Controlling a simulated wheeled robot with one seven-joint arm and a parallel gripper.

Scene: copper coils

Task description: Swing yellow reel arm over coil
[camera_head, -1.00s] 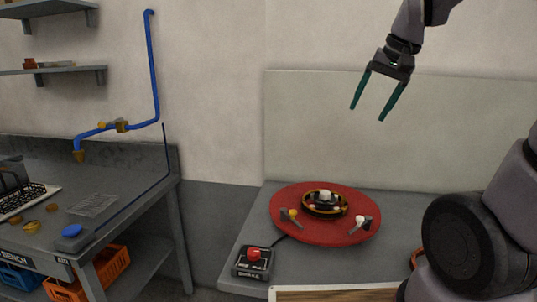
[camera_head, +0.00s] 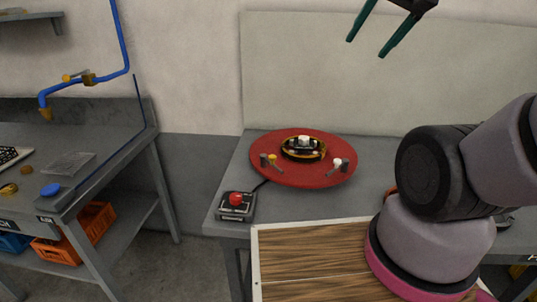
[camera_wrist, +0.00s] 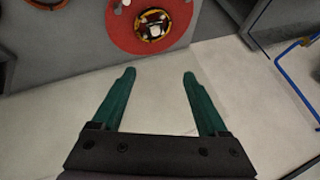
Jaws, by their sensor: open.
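A red round turntable (camera_head: 262,175) lies on the grey table in the head view, with a dark and copper-coloured coil (camera_head: 318,149) at its middle. A yellow-knobbed reel arm (camera_head: 273,160) stands at the left of the coil, and a white-knobbed arm (camera_head: 338,163) at its right. The turntable also shows at the top of the wrist view (camera_wrist: 122,38), with the coil (camera_wrist: 144,30) on it; a white knob (camera_wrist: 126,3) is at the top edge there. My gripper (camera_head: 366,46) is open and empty, high above and apart from the turntable; its green fingers are spread in the wrist view (camera_wrist: 158,74).
A box with a red button (camera_head: 236,200) sits at the table's front left corner. A wood-topped surface (camera_head: 315,270) is in front. A workbench (camera_head: 105,170) with a blue pipe (camera_head: 122,40) stands at left. The wall panel (camera_head: 300,70) rises behind the turntable.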

